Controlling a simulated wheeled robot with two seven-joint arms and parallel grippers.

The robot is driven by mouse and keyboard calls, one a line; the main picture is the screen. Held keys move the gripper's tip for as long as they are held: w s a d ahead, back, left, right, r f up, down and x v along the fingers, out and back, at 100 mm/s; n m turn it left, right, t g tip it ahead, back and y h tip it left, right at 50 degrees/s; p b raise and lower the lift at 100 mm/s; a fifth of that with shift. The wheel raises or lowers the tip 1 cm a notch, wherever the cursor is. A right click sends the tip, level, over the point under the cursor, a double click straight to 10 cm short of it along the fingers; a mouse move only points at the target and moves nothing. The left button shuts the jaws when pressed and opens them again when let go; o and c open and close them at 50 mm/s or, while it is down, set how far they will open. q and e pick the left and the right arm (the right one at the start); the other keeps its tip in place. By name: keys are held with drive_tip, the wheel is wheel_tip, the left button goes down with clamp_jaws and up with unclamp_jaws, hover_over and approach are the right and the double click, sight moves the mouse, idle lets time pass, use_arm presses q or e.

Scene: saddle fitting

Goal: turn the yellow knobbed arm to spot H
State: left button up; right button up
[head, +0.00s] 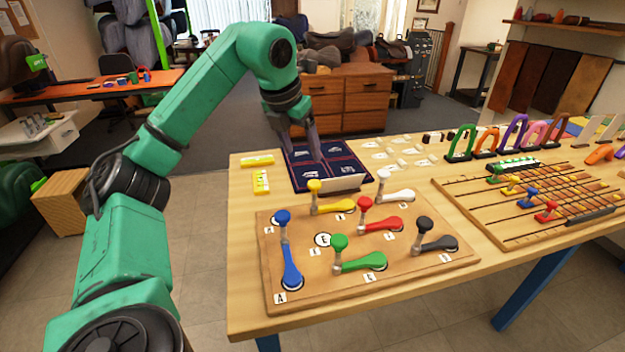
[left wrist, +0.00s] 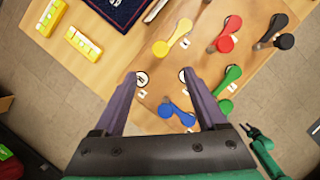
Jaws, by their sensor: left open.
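The yellow knobbed arm (head: 335,206) sits at the back left of the wooden board (head: 345,285), its upright knob at the left end. It also shows in the left wrist view (left wrist: 172,40), beyond my fingertips. My left gripper (head: 304,150) is open and empty, above and behind the board, apart from the yellow arm. In the left wrist view its two purple fingers (left wrist: 160,82) are spread wide. A bare white spot (head: 322,240) lies on the board. The small labels are too blurred to pick out H. A green arm with a dark end, apparently my right gripper (left wrist: 250,132), shows there; its jaws are unclear.
Blue (head: 290,262), green (head: 360,262), red (head: 380,224), white (head: 397,194) and black (head: 438,242) knobbed arms crowd the board. A dark blue mat (head: 305,176) lies behind it. Yellow blocks (head: 258,161) lie behind left, a rodded board (head: 470,205) right.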

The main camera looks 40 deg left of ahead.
sight(314, 182)
use_arm(q)
drive_tip(key=x, duration=1.2)
clamp_jaws()
idle(0.8)
